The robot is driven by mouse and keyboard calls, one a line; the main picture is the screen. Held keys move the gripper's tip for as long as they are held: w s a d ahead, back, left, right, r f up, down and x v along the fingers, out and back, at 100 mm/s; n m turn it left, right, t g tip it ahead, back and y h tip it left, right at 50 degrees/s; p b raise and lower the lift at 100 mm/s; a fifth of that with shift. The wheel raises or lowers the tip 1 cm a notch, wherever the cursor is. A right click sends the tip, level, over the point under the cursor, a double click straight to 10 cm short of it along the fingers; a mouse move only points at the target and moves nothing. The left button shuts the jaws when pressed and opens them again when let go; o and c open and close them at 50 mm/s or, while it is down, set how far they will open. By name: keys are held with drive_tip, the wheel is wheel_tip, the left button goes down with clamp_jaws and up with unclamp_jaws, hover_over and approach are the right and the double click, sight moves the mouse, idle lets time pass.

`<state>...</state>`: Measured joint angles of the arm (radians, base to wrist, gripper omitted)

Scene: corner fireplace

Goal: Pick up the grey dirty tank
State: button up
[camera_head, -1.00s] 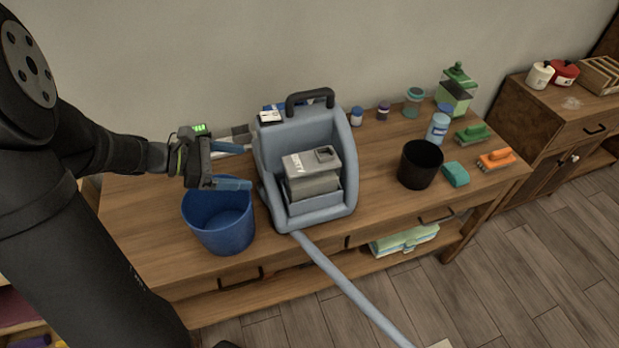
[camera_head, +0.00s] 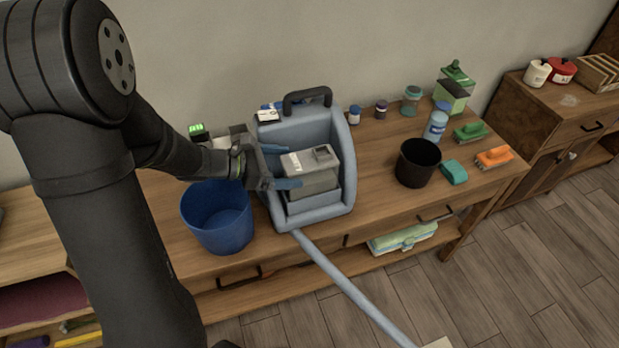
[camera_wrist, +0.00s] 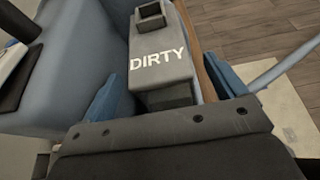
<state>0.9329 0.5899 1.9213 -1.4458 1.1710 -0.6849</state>
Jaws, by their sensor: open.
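The grey dirty tank (camera_head: 314,172) sits upright in the front of the blue-grey cleaning machine (camera_head: 339,150) on the wooden table. In the wrist view the tank (camera_wrist: 158,45) shows its white "DIRTY" lettering and a square opening on top. My gripper (camera_head: 283,166) is open at the tank's left side, with its blue fingers pointing toward it. In the wrist view my gripper (camera_wrist: 160,98) has one finger on each side of the tank's lower part in the picture. I cannot tell whether the fingers touch it.
A blue bucket (camera_head: 217,222) stands left of the machine, below my arm. The machine's black handle (camera_head: 307,97) rises behind the tank, and its hose (camera_head: 345,285) runs off the front.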

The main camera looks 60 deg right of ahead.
sight(304, 165)
drive_tip(key=x, duration=0.5)
drive_tip(key=shift+s+r, duration=0.1)
drive_tip(key=shift+r, duration=0.05)
drive_tip(key=c, duration=1.7)
drive_tip(key=shift+c, duration=0.5)
drive_tip(key=shift+r, duration=0.1)
